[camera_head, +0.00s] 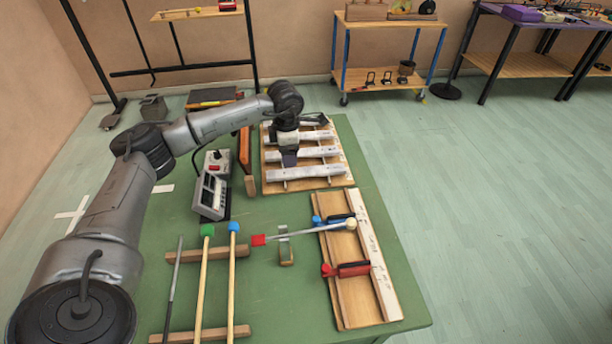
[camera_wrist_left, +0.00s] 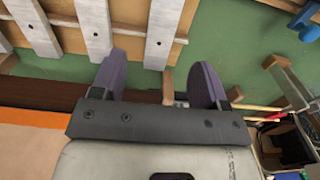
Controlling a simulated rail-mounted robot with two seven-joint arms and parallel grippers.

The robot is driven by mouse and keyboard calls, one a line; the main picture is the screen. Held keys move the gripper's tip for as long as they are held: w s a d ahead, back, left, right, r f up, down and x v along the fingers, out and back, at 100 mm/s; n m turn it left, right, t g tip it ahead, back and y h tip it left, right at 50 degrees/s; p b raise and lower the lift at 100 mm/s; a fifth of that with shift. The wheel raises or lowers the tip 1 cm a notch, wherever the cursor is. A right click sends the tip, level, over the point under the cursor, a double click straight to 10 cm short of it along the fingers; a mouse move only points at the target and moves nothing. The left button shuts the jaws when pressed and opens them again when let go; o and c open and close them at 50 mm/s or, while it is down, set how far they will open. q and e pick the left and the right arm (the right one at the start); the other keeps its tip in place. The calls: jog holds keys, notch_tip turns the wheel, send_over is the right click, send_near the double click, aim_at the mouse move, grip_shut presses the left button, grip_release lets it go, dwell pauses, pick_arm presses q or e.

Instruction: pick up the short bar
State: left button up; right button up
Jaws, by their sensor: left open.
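Several pale metal bars lie across a wooden frame (camera_head: 350,181) at the back of the green table. The nearest bar (camera_head: 306,172) looks longest. A farther bar (camera_head: 318,152) and the ones behind it are partly hidden by my left arm, so I cannot tell surely which is the short bar. My left gripper (camera_head: 289,160) points down over the frame's left half, above the bars. In the left wrist view its two purple-grey fingers (camera_wrist_left: 157,85) are apart with no bar held between them. Bar ends (camera_wrist_left: 155,58) show just beyond the fingers. My right gripper is out of view.
A grey control box (camera_head: 212,187) and an orange-brown block (camera_head: 245,152) stand left of the frame. Mallets (camera_head: 232,275) lie on wooden rests in front. A wooden tray (camera_head: 342,290) with red and blue clamps is at front right.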

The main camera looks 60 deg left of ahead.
aim_at(290, 172)
pick_arm(q)
jog(key=shift+f, duration=0.85)
jog(key=shift+d+f+b, duration=0.15)
jog(key=shift+f+b, duration=1.4)
jog(key=shift+f, duration=1.1)
jog(key=shift+c, duration=0.3)
